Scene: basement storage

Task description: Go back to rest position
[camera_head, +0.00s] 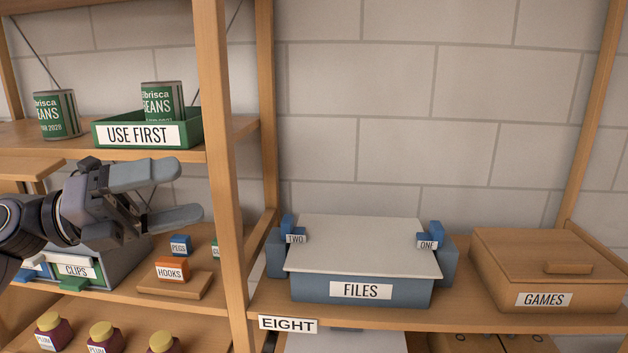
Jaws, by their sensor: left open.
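My left gripper (172,194) comes in from the left, in front of the left shelf unit. Its two grey fingers are apart and point right, with nothing between them. It hangs in front of the gap between the upper shelf and the shelf with the small boxes, left of the wooden post. It covers part of the grey CLIPS drawer unit (122,262). My right gripper is not in view.
A wooden post (222,150) stands right of my gripper. Above are a green USE FIRST tray (190,130) holding a can, and another can (57,115). Below is an orange HOOKS box (172,270). Right are a FILES box (318,287) and a GAMES box (500,270).

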